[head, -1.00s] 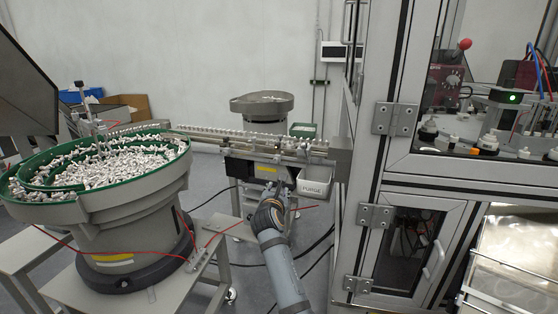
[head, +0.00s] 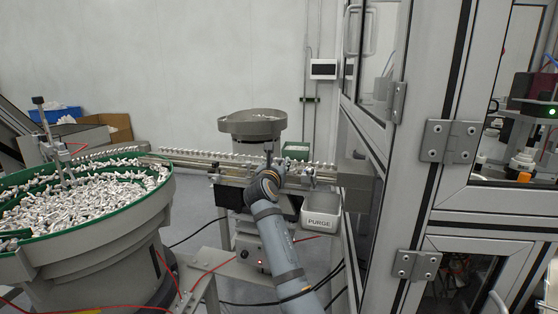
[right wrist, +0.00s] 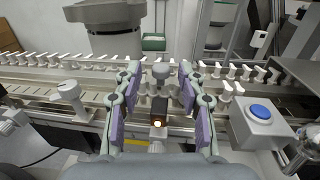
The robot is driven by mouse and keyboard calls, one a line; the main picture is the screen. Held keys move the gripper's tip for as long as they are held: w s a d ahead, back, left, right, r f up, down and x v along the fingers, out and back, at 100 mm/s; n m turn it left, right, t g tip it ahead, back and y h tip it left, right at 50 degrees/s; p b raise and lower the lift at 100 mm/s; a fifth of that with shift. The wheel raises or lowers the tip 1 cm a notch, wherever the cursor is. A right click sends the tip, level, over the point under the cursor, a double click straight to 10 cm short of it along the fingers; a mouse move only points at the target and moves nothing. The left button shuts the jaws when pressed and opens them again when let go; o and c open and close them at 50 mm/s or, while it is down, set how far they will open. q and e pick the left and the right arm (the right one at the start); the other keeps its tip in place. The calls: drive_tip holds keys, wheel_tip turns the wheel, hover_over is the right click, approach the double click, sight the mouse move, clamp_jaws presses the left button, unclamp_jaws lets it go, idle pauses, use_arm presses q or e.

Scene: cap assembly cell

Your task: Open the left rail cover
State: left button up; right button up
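The feed rail (head: 205,160) runs from the green-rimmed bowl toward the machine, with white caps standing in a row along it. It crosses the right wrist view (right wrist: 40,88). I cannot clearly make out a separate cover on it. My right gripper (head: 268,163) is at the rail, its fingers partly hidden behind my wrist. In the right wrist view the gripper (right wrist: 160,70) is open, one finger on each side of a grey round knob (right wrist: 160,73). I cannot tell whether the fingers touch it. My left gripper is out of view.
A black block with a lit orange lamp (right wrist: 158,110) sits between the fingers, nearer the wrist. A blue button box (right wrist: 258,115) is at right. The PURGE bin (head: 320,220) hangs below the rail. The machine frame (head: 420,180) stands close on the right.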

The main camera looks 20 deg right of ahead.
drive_tip(key=shift+x, duration=1.05)
drive_tip(key=shift+w+d+r, duration=0.15)
drive_tip(key=shift+w, duration=0.1)
drive_tip(key=shift+c, duration=0.8)
drive_tip(key=c, duration=0.5)
clamp_jaws()
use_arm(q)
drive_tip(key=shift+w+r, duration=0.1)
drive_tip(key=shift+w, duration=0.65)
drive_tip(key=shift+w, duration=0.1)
